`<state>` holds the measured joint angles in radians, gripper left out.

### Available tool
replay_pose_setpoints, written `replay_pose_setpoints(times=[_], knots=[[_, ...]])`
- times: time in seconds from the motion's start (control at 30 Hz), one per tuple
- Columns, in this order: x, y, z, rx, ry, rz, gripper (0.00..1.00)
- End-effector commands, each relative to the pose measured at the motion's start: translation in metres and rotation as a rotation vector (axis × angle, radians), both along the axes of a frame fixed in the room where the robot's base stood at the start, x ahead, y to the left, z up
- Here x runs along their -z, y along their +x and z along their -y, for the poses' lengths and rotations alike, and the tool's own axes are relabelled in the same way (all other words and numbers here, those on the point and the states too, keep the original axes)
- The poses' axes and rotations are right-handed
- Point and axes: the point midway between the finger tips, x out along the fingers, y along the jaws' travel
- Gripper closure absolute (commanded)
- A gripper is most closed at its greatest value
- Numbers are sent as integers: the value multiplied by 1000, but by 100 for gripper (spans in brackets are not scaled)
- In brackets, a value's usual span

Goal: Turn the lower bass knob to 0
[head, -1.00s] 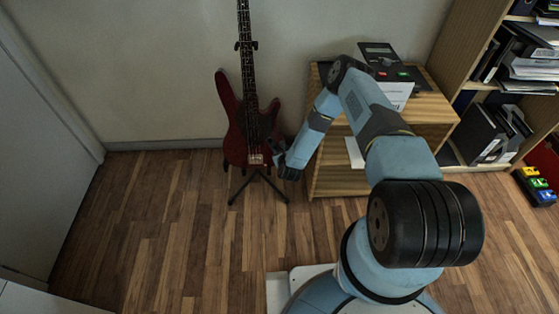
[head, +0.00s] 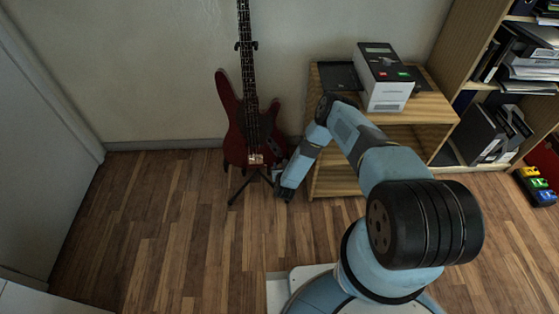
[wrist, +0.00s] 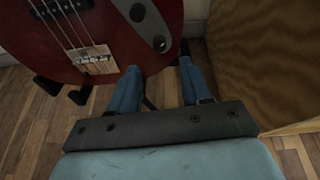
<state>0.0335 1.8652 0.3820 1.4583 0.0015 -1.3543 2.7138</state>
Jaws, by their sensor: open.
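The dark red bass (head: 240,135) stands upright on a stand against the wall in the head view. Its lower body fills the top of the wrist view (wrist: 95,25), with the bridge at left. In the head view my gripper (head: 279,177) is just right of the bass's bottom.
A wooden shelf unit (head: 335,175) stands close to the right of my gripper, with a white and black box (head: 385,88) on top. The bass stand's legs (head: 240,190) spread on the floor below. Floor at left is clear.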

Motion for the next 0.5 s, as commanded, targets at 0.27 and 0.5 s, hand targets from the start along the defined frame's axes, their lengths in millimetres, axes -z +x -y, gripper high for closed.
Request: replay_pose_setpoints(times=[0.27, 0.5], knots=[[17, 42, -1, -2, -1, 1, 52], [26, 61, -1, 0, 0, 0, 52]])
